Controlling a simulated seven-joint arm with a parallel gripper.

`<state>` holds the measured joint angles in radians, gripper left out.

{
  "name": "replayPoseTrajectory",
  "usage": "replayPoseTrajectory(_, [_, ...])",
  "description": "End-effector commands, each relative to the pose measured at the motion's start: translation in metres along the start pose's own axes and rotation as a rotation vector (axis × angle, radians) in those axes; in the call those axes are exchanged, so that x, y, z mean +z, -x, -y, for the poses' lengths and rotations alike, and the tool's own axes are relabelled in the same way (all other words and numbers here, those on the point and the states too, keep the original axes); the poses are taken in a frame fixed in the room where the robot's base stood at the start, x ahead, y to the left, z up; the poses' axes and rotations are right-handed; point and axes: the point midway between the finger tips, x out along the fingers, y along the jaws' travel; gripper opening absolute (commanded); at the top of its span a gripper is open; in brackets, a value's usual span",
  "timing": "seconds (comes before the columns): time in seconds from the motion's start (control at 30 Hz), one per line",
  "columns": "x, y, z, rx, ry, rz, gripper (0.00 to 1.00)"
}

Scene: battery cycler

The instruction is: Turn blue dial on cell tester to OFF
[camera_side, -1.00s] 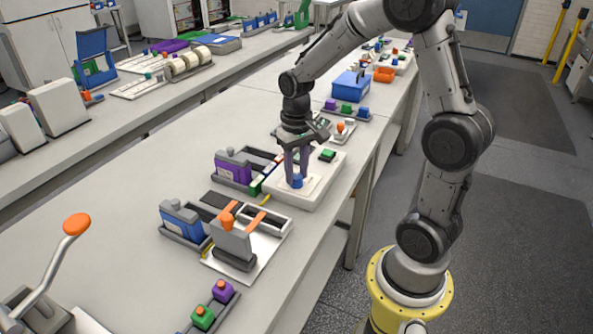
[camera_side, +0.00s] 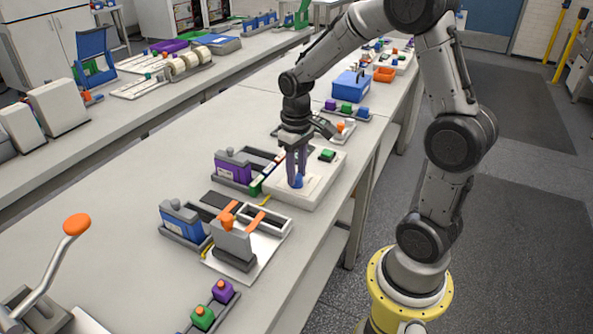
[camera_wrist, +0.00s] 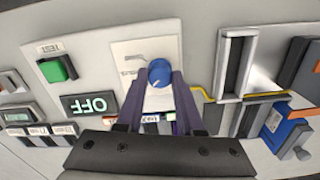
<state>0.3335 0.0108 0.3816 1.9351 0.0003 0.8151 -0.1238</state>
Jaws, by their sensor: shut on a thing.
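The blue dial (camera_side: 297,181) sits on the white cell tester (camera_side: 312,192) in the side view. My gripper (camera_side: 296,174) points down at it with its purple fingers closed around the dial. In the wrist view the blue dial (camera_wrist: 159,72) shows between the tips of my gripper (camera_wrist: 160,80), over a pale label plate whose small print is too blurred to read. A dark display (camera_wrist: 88,105) left of the dial reads OFF, upside down in this view. A green button (camera_wrist: 58,68) on the tester sits near a TEST label. The dial's pointer direction is hard to tell.
A purple battery holder (camera_side: 233,168) stands left of the tester. A blue box (camera_side: 350,86) and an orange bin (camera_side: 384,75) are farther back.

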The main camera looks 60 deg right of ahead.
Motion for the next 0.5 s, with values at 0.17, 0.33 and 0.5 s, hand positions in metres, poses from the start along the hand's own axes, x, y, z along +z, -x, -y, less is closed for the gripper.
replayPoseTrajectory(0.17, [-0.0012,0.0021,-0.0001,0.001,0.002,-0.005,0.54])
replayPoseTrajectory(0.33, [-0.0008,0.0011,-0.0001,0.001,0.001,-0.003,0.67])
replayPoseTrajectory(0.5, [-0.0005,0.0009,0.0000,0.001,0.000,-0.002,0.67])
